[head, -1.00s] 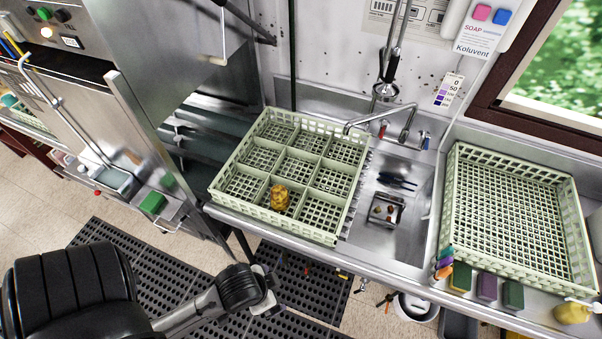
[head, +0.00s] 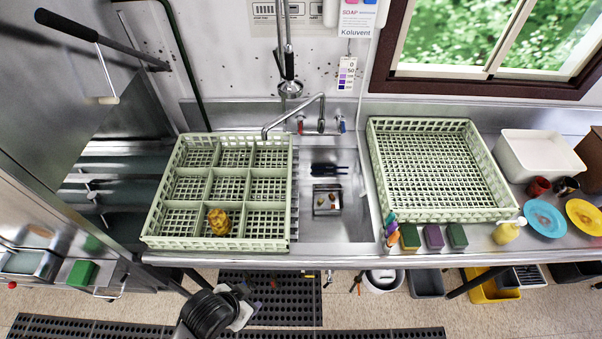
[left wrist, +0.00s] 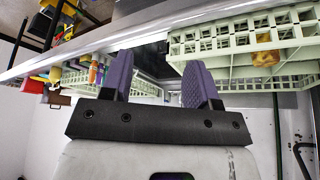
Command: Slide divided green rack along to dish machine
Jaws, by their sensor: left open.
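The divided green rack (head: 268,246) is pale green with a grid of square compartments. It sits on the counter left of the sink basin, its left side beside the dish machine (head: 100,195). A yellow item (head: 217,222) stands in its front middle compartment. My left gripper (head: 245,297) is in front of the counter, below the rack's front edge and apart from it. In the left wrist view its two purple fingers (left wrist: 160,78) are spread with nothing between them. The rack (left wrist: 225,42) shows there at upper right, beyond the fingers. My right gripper is not in view.
An undivided green rack (head: 505,213) stands right of the sink basin (head: 340,225). Markers (head: 392,232), several sponges (head: 433,237) and a yellow bottle (head: 508,231) line the counter's front. A faucet (head: 295,115) rises behind the rack's right side. Plates and a white tub (head: 540,155) are far right.

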